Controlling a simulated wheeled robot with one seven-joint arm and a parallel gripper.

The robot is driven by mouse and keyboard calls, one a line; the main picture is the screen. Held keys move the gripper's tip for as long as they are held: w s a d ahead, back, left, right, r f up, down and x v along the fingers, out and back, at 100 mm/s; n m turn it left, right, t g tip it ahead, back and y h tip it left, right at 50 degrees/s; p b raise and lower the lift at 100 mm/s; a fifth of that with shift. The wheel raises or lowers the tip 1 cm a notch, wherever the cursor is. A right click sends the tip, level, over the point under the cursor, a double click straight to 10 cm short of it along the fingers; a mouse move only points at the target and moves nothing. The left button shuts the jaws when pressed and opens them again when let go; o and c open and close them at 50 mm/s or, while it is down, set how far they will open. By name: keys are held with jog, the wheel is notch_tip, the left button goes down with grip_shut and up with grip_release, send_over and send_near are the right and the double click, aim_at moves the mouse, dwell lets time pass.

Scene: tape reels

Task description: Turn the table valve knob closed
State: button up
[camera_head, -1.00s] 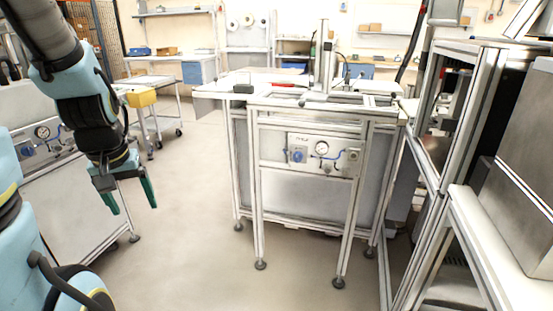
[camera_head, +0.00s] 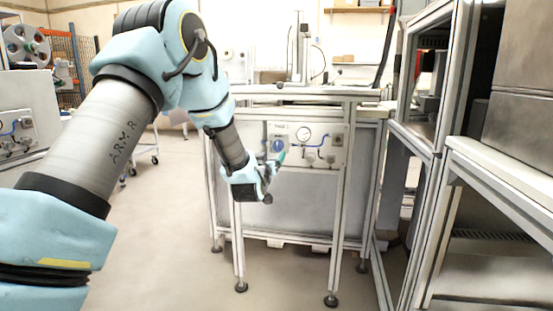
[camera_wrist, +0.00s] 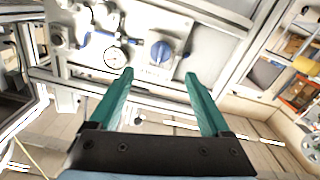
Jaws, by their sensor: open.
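The blue round valve knob (camera_head: 278,146) sits at the left of the valve panel (camera_head: 319,135) on the front of the table. In the wrist view the knob (camera_wrist: 161,53) shows ahead of the fingertips and between their lines, with a gap left. My gripper (camera_head: 280,162) is just in front of the panel, near the knob. In the wrist view my gripper (camera_wrist: 157,75) has its two green fingers apart and nothing between them. In the head view the wrist hides part of the fingers.
A pressure gauge (camera_head: 304,133) and blue tubing (camera_head: 316,146) are right of the knob. The table's metal frame posts (camera_head: 338,215) flank the panel. A metal cabinet frame (camera_head: 420,150) stands close on the right. The floor in front of the table is clear.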

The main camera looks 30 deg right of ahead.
aim_at(277, 147)
jog(key=x, duration=1)
jog(key=shift+w+d, duration=0.15)
jog(key=shift+w, duration=0.05)
grip_shut()
dwell(0.3)
